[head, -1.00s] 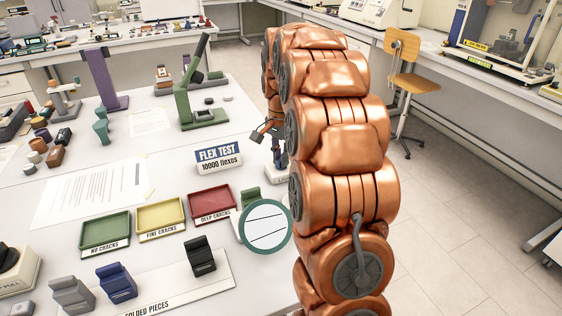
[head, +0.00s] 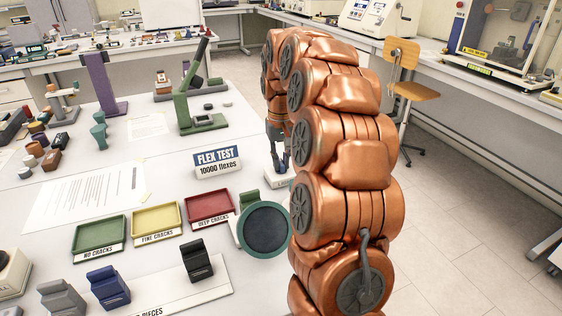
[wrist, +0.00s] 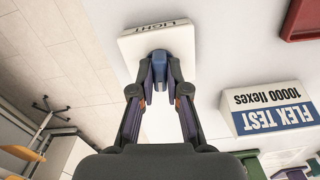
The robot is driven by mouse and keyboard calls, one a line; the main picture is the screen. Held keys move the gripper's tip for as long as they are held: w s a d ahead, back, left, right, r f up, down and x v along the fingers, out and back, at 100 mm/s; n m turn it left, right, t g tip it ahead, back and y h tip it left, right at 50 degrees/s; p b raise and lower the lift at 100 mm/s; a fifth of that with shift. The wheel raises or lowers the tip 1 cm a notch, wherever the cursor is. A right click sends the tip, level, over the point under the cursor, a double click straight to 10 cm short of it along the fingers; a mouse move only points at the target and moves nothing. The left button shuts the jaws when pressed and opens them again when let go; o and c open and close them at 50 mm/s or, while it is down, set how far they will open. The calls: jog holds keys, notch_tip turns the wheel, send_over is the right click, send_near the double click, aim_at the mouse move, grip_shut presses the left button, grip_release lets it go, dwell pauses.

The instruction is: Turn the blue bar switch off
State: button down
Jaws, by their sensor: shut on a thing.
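The blue bar switch (wrist: 159,76) stands up from a white base (wrist: 147,42) lettered "LIGHT" in the wrist view. My gripper (wrist: 158,63) is shut on the bar, one finger on each side. In the head view my gripper (head: 278,162) points down over the white base (head: 280,181), beyond my arm. The bar is mostly hidden by the fingers there. The green-rimmed round lens (head: 265,230) looks dark.
A "FLEX TEST" sign (head: 219,161) stands left of the switch. Green (head: 100,234), yellow (head: 157,219) and red (head: 210,208) trays lie nearer. A green lever device (head: 203,122) stands farther back.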

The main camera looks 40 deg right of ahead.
aim_at(281, 162)
jog(key=shift+n, duration=0.7)
jog(key=c, duration=1.2)
grip_release()
jog(key=shift+o, duration=0.2)
notch_tip(281, 162, up, 12)
jog(key=shift+a+n, duration=0.1)
jog(key=shift+n, duration=0.2)
